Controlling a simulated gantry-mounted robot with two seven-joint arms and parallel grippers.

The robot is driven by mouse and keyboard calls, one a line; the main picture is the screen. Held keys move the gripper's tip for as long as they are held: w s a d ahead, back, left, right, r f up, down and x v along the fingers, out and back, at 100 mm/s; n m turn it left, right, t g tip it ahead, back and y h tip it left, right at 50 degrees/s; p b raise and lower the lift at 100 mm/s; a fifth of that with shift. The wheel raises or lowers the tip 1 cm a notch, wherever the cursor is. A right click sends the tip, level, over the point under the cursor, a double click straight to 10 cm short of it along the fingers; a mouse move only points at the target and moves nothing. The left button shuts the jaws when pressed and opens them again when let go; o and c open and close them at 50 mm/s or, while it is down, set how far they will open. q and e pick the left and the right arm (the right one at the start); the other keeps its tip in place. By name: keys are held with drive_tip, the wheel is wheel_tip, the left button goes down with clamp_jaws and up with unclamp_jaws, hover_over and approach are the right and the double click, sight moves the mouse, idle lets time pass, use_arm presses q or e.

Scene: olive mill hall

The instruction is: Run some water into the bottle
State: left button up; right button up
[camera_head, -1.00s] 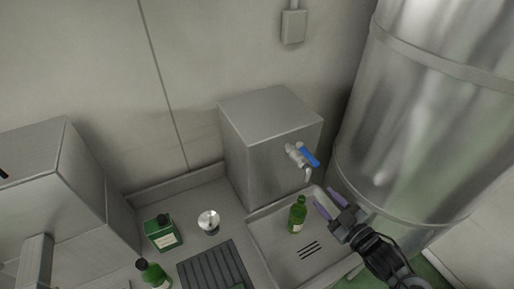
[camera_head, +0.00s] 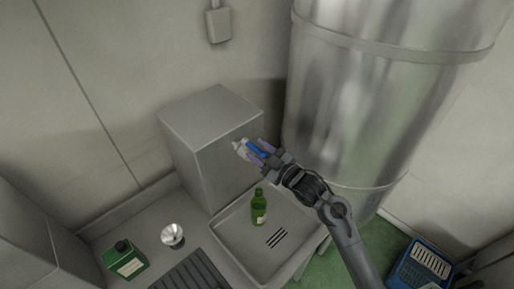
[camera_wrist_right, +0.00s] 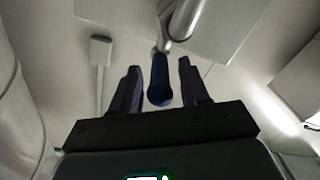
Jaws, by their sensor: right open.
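The green bottle (camera_head: 259,207) stands upright in the sink tray (camera_head: 229,232), below the tap. The tap (camera_head: 241,147) sticks out of the front of a steel box and has a blue lever (camera_head: 256,150). My right gripper (camera_head: 262,152) is at the lever, with its purple fingers open on either side of it. In the right wrist view the blue lever (camera_wrist_right: 160,80) lies between the two open fingers, with a visible gap on each side. The tap's spout is mostly hidden in the head view. My left gripper is not in view.
The steel box (camera_head: 210,115) stands behind the tray, and a large steel tank (camera_head: 375,90) is close on the right. A funnel (camera_head: 173,235), a green canister (camera_head: 124,260) and a dark ribbed mat (camera_head: 190,272) are on the counter at left. A blue crate (camera_head: 422,265) is low at right.

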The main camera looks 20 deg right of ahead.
drive_tip(key=shift+w+a, duration=0.25)
drive_tip(key=shift+w, duration=0.25)
drive_tip(key=shift+c, duration=0.3)
clamp_jaws()
